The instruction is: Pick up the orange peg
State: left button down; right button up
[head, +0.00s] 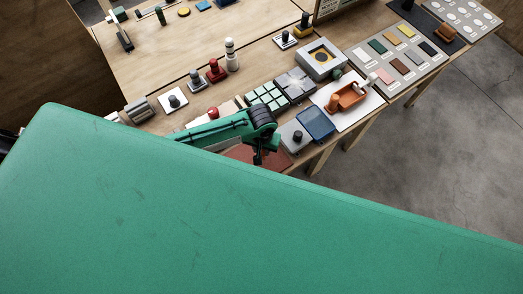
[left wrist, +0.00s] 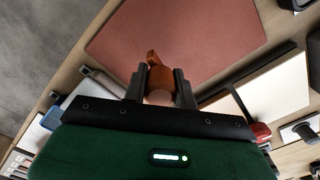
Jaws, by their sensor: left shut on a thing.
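My left gripper (head: 258,157) is low over the near edge of the workbench in the head view. In the left wrist view its two dark fingers (left wrist: 161,84) are shut on the orange peg (left wrist: 159,76). The peg is orange-brown, with a paler round end toward the camera and a narrower part beyond the fingers. A reddish mat (left wrist: 185,35) lies beyond the peg. I cannot tell whether the peg touches the mat. In the head view the peg is not clearly seen. My right gripper is not in view.
On the bench near the gripper are a grey block with a black knob (head: 296,137), a blue tray (head: 318,123), an orange holder (head: 347,98) on a white board, and a green-keyed pad (head: 265,97). Grey floor (head: 430,130) lies beyond the bench edge.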

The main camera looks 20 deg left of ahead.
pick_arm(q)
notch_tip(320, 180, up, 26)
jog(key=p, duration=0.5)
jog(key=shift+r, duration=0.2)
dwell(0.5)
dwell(1.0)
jog(key=shift+f, duration=0.1)
